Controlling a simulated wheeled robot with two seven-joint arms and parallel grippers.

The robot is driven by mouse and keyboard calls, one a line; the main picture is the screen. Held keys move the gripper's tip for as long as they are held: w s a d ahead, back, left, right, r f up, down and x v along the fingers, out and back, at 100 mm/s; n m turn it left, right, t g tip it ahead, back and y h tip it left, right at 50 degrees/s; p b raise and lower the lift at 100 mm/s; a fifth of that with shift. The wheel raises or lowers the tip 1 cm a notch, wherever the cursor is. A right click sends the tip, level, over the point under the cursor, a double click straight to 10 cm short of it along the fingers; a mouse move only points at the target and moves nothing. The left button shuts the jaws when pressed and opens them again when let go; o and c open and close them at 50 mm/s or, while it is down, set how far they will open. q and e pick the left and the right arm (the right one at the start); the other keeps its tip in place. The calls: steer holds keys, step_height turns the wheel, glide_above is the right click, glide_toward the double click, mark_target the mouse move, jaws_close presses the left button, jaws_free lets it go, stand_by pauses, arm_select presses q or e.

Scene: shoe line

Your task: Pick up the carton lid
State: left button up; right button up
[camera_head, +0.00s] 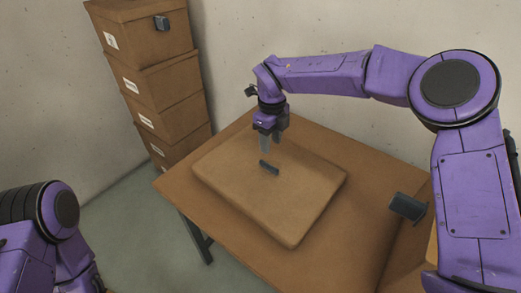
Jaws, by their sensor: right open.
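The carton lid (290,215) is a flat brown lid lying on the brown table (172,187). A small dark handle (269,167) stands on its top, left of the lid's middle. My right gripper (267,148) points down just above the handle, open and apart from it as far as I can see. My left arm shows at the lower left, but its gripper is not in the picture.
A stack of brown cartons (150,75) with white labels stands against the wall behind the table's left side. A brown box with a dark handle (407,207) is at the table's right, partly behind my right arm. The table's left front is clear.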

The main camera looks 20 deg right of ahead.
mark_target(269, 165)
steer(key=shift+w+a+f, duration=0.15)
steer(key=shift+w+f, duration=0.45)
steer(key=shift+f, duration=0.2)
steer(key=shift+s+f, duration=0.35)
steer(key=shift+f, duration=0.2)
steer(key=shift+s+f, duration=0.3)
steer(key=shift+f, duration=0.2)
steer(key=shift+s+f+p, duration=0.15)
steer(key=shift+f+p, duration=0.15)
steer(key=f, duration=0.2)
steer(key=w+f+p, duration=0.1)
steer(key=f, duration=0.2)
steer(key=shift+w, duration=0.1)
steer(key=shift+f, duration=0.3)
arm_select(q)
step_height(269, 165, up, 2)
steer(key=shift+w, duration=0.1)
arm_select(e)
jaws_close()
